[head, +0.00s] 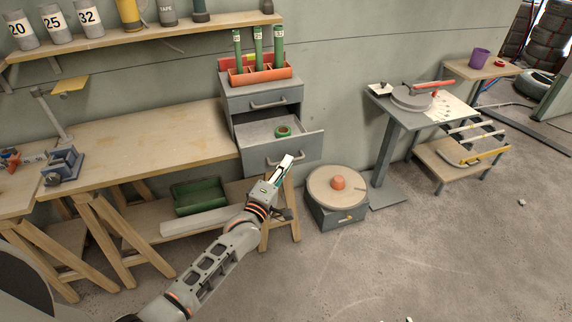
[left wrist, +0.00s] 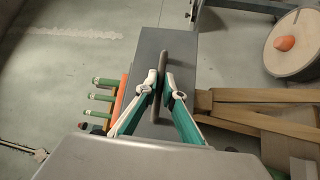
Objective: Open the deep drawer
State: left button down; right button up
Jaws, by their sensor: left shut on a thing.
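The grey drawer cabinet (head: 262,92) stands at the right end of the workbench. Its deep lower drawer (head: 301,147) is pulled out, and its inside shows, with a green ring (head: 283,131) lying in it. The upper drawer, with its own handle, is closed. My left gripper (head: 285,165) is at the front of the deep drawer. In the left wrist view, my left gripper's fingers (left wrist: 162,92) are shut on the drawer's bar handle (left wrist: 163,62), one on each side, against the grey drawer front (left wrist: 185,48).
An orange tray (head: 262,76) with green tubes stands on the cabinet. Wooden trestle legs (head: 283,215) stand below. The floor at the front right is mostly clear.

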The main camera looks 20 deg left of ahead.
dwell(0.4)
pick_arm(q)
jog(key=c, duration=2.2)
grip_release()
jog(key=shift+o, duration=0.2)
jog(key=shift+s, duration=0.1)
jog(key=v, duration=1.2)
jog(key=s+f+m+g, duration=0.4)
jog(key=s+f+m, duration=0.3)
jog(key=s+m, duration=0.2)
jog(key=s+f+m+g+y, duration=0.1)
jog(key=s+f+m+g, duration=0.3)
jog(key=s+f+m, duration=0.4)
jog(key=s+m, duration=0.1)
jog(key=s, duration=0.3)
jog(key=shift+s+f+m, duration=0.25)
jog(key=shift+s+m, duration=0.05)
jog(key=shift+s, duration=0.1)
